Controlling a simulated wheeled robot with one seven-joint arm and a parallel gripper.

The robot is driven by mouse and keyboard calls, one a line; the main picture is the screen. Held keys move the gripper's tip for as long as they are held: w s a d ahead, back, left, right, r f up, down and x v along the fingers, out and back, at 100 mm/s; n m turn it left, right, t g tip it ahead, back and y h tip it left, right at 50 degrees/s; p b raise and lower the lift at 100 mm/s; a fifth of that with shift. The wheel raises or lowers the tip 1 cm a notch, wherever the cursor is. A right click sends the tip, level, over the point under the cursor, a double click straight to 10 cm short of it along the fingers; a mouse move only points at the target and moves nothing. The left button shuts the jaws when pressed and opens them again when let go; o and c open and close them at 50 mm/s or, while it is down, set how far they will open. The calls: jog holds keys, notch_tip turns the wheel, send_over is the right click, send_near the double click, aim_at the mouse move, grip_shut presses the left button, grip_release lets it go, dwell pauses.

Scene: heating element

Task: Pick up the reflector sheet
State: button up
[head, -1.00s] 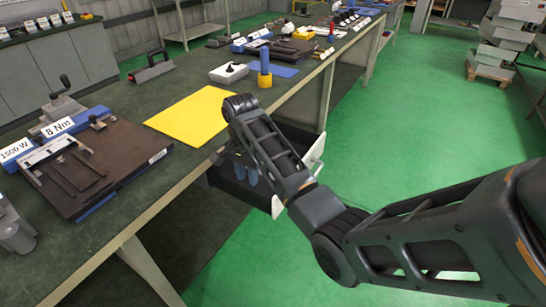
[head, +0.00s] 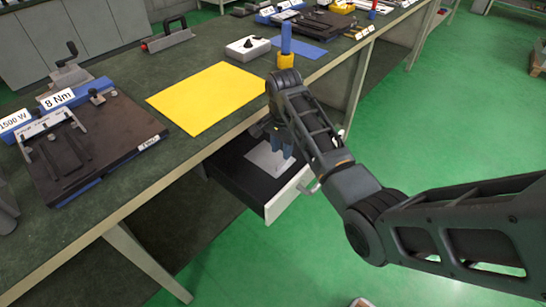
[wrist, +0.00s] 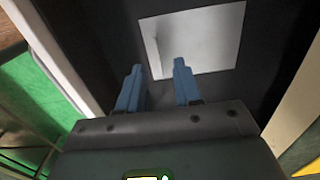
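The reflector sheet appears to be the flat light-grey sheet (head: 266,158) lying in the open drawer (head: 238,182) under the workbench. It also shows in the wrist view (wrist: 212,38), flat on the dark drawer floor. My gripper (head: 283,150) points down into the drawer over the sheet. In the wrist view its two blue fingers (wrist: 157,84) are apart with nothing between them. The fingertips overlap the sheet's near edge in that view; I cannot tell whether they touch it.
The drawer's white front (head: 290,194) and dark side walls surround my gripper. On the workbench above are a yellow sheet (head: 207,97), a blue cylinder on a yellow base (head: 286,45), and a dark plate fixture (head: 90,145).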

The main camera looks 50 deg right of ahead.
aim_at(281, 160)
notch_tip(281, 160, down, 5)
jog(key=shift+s+a+r, duration=0.1)
jog(key=shift+s, duration=0.05)
jog(key=shift+c, duration=0.3)
grip_shut()
